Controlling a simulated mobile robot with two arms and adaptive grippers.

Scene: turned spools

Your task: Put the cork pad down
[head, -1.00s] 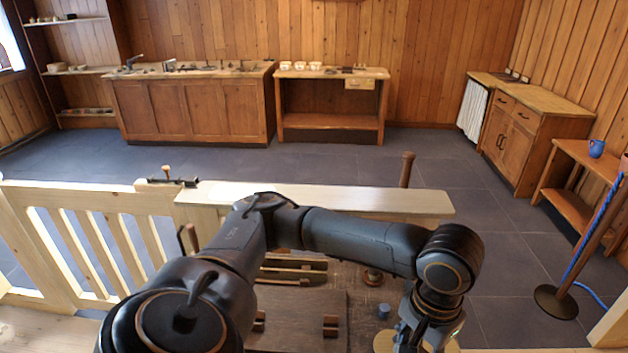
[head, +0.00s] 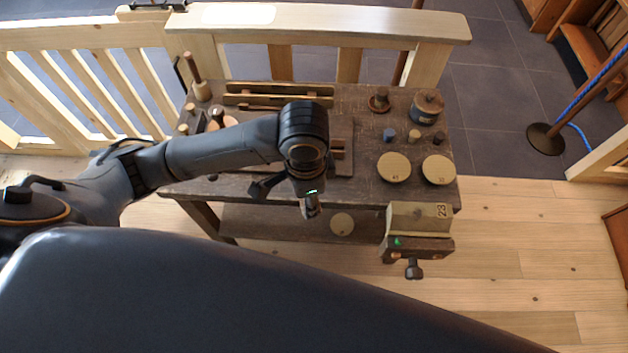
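Two round tan discs that look like cork pads lie flat on the workbench's right part, one marked disc (head: 393,167) and one beside it (head: 437,170). A third, smaller-looking tan disc (head: 342,224) shows below the bench's front edge, apparently on the lower shelf. I cannot tell which one the task means. My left gripper (head: 311,207) points down by the bench's front edge, just left of the third disc in the picture. Its fingers are small and partly hidden by the wrist, so their opening is unclear; no pad shows in them. My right gripper is out of view.
The dark wooden workbench (head: 247,188) holds a lidded pot (head: 428,106), a small blue piece (head: 389,134) and several other wooden pieces. A vise block marked 23 (head: 418,216) juts from its front right. A pale railing (head: 320,20) stands behind.

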